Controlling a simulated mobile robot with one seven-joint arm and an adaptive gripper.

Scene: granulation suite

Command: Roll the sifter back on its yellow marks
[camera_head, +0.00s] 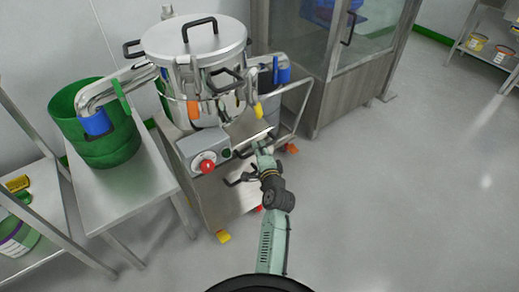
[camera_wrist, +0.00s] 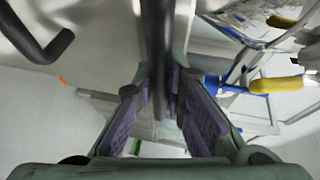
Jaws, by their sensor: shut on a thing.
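The sifter (camera_head: 225,190) is a steel cart carrying a large lidded drum, with a control box and red button on its front. It stands in the upper middle of the head view. My gripper (camera_head: 262,147) is at the cart's front right and is shut on a black handle bar. In the wrist view the handle bar (camera_wrist: 161,60) runs between the purple finger pads of my gripper (camera_wrist: 168,92). A yellow patch (camera_head: 223,237) shows at the foot of the cart's front corner; whether it is a floor mark is unclear. Other marks are hidden.
A steel table (camera_head: 135,190) with a green tub (camera_head: 100,130) stands close at the cart's left. A glass-doored cabinet (camera_head: 335,85) stands behind right. A rack (camera_head: 40,240) is at lower left. The grey floor (camera_head: 420,190) to the right is clear.

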